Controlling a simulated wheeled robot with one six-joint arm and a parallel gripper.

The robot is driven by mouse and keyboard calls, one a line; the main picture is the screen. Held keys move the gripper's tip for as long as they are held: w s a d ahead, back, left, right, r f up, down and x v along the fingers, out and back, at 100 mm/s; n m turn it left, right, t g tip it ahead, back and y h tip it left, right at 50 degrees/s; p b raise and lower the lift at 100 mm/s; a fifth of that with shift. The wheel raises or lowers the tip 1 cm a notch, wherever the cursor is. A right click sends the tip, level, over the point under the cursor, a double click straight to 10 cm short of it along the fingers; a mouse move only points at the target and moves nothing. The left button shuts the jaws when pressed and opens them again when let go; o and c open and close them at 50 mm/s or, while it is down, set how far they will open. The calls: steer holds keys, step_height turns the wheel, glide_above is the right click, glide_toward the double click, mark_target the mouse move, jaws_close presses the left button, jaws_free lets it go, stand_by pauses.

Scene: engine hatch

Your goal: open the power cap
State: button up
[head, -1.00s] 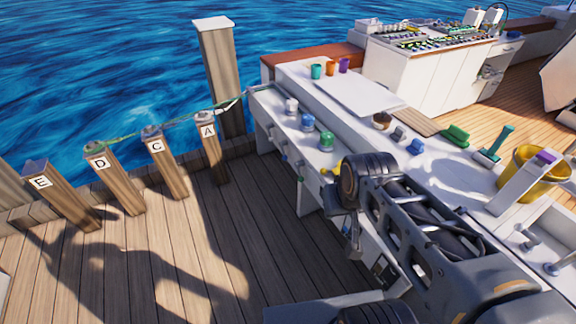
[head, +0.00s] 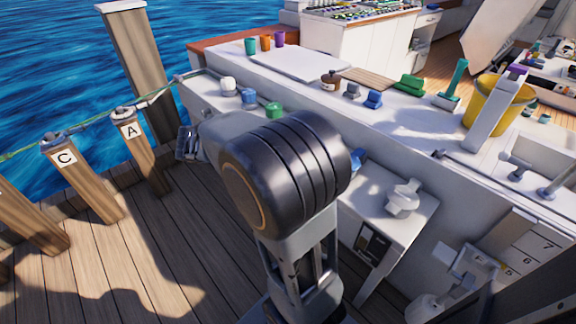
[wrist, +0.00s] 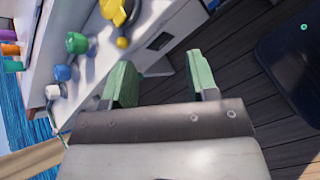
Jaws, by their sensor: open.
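I cannot tell which part is the power cap. A white cap (head: 228,84), a blue cap (head: 249,96) and a green cap (head: 274,110) stand in a row on the white boat-side ledge. The wrist view shows the same white (wrist: 52,91), blue (wrist: 63,73) and green (wrist: 76,42) caps at upper left, with a yellow handle (wrist: 118,12) at the top. My arm hides the yellow handle in the head view. My gripper (wrist: 163,76) is open and empty, its green-padded fingers apart. It touches none of the caps.
Wooden posts marked A (head: 131,130) and C (head: 66,158) carry a green rope at left. The counter holds several cups, a white board (head: 302,65) and a yellow bucket (head: 497,103). A low white table (head: 412,228) stands at right. The dock planks (head: 120,240) are open.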

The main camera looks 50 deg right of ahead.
steer(key=w+d+f+n+h+b, duration=0.7)
steer(key=w+d+f+b, duration=0.15)
steer(key=f+b, duration=0.35)
steer(key=d+b, duration=0.1)
steer(key=d, duration=0.2)
steer(key=d+b, duration=0.1)
steer(key=d, duration=0.3)
steer(key=d+b, duration=0.1)
steer(key=d, duration=0.3)
steer(key=shift+s+d+f, duration=0.1)
steer(key=shift+d+f, duration=0.05)
steer(key=shift+f, duration=0.15)
steer(key=shift+d+r, duration=0.1)
steer(key=shift+d, duration=0.9)
